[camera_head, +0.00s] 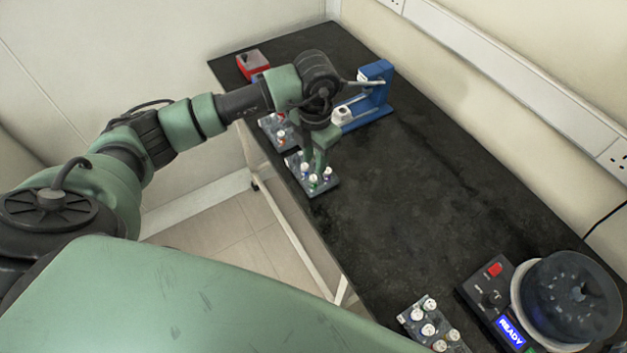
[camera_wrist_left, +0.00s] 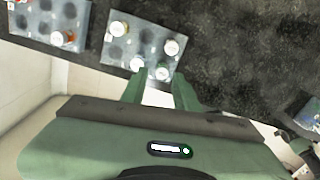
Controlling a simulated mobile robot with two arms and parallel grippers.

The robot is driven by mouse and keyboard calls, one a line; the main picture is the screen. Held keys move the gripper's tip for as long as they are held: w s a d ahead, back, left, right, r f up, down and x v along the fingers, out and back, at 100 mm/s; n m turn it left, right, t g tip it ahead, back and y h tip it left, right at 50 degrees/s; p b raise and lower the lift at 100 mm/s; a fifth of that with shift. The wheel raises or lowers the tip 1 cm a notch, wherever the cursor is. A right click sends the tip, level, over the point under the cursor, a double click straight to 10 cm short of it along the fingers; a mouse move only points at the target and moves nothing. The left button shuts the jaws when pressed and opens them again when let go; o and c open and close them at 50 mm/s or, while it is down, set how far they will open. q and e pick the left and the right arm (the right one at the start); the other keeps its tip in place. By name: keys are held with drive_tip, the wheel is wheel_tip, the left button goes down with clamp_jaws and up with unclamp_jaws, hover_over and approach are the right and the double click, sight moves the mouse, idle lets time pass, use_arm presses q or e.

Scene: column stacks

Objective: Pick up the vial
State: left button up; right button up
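Several white-capped vials stand upright in a grey rack (camera_head: 325,190) near the table's left edge, below my left gripper (camera_head: 318,164). The head view shows a vial with a green band (camera_head: 313,181) at the rack's near side and another vial (camera_head: 327,173) to its right. In the left wrist view the fingers of my left gripper (camera_wrist_left: 160,82) are apart. A white-capped vial with some green (camera_wrist_left: 162,73) lies between the fingertips in the picture; I cannot tell whether they touch it. Part of the rack is hidden by the fingers. My right gripper is not in view.
A second rack of vials (camera_head: 271,128) sits just behind. A blue device (camera_head: 376,97) and a red box (camera_head: 252,62) stand farther back. The table's middle is clear.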

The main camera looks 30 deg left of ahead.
sight(313, 177)
use_arm(q)
drive_tip(key=f+p, duration=0.1)
drive_tip(key=f, duration=0.1)
drive_tip(key=s+f+p, duration=0.1)
drive_tip(key=f, duration=0.2)
drive_tip(key=shift+f, duration=0.5)
clamp_jaws()
